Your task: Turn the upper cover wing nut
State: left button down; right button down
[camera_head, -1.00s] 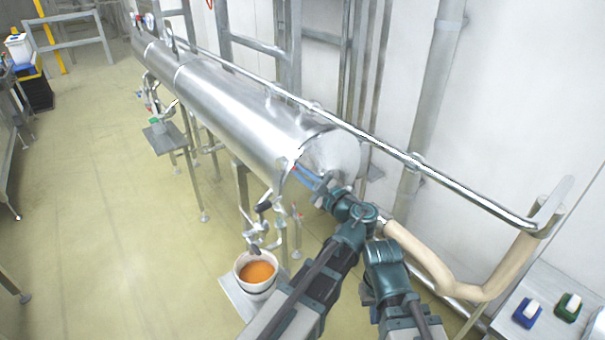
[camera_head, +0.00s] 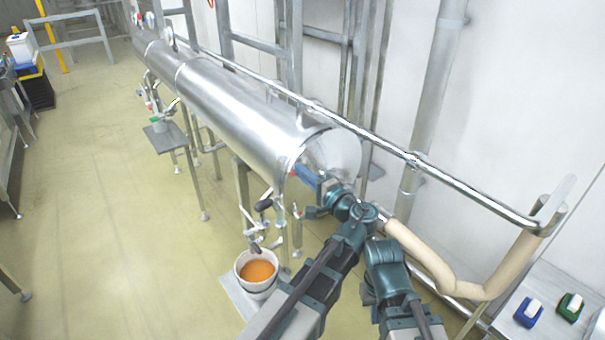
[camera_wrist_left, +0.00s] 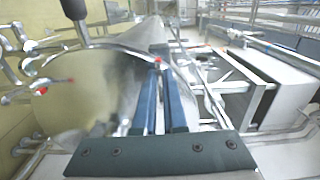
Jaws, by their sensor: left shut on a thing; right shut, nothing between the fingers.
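A long shiny steel cylinder (camera_head: 250,120) lies on stands, with a round end cover (camera_head: 333,155) facing my arms. My left gripper (camera_head: 303,174) reaches the near edge of this end with its blue fingers. In the left wrist view, the two blue fingers (camera_wrist_left: 158,68) are close together at the cylinder rim, beside a small red part (camera_wrist_left: 157,61). The left gripper is shut on a small part at the rim, apparently the upper cover wing nut, mostly hidden by the fingers. My right arm shows at the lower middle, but its gripper fingers are not visible.
A white bucket of orange liquid (camera_head: 257,271) stands below the valve fittings (camera_head: 262,222). A steel rail (camera_head: 455,188) and a beige padded pipe (camera_head: 430,262) run on the right. Open floor (camera_head: 110,230) lies to the left.

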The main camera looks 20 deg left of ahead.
pick_arm(q)
jog(key=shift+s+f+n, duration=0.1)
jog(key=shift+n, duration=0.4)
jog(key=c, duration=1)
grip_release()
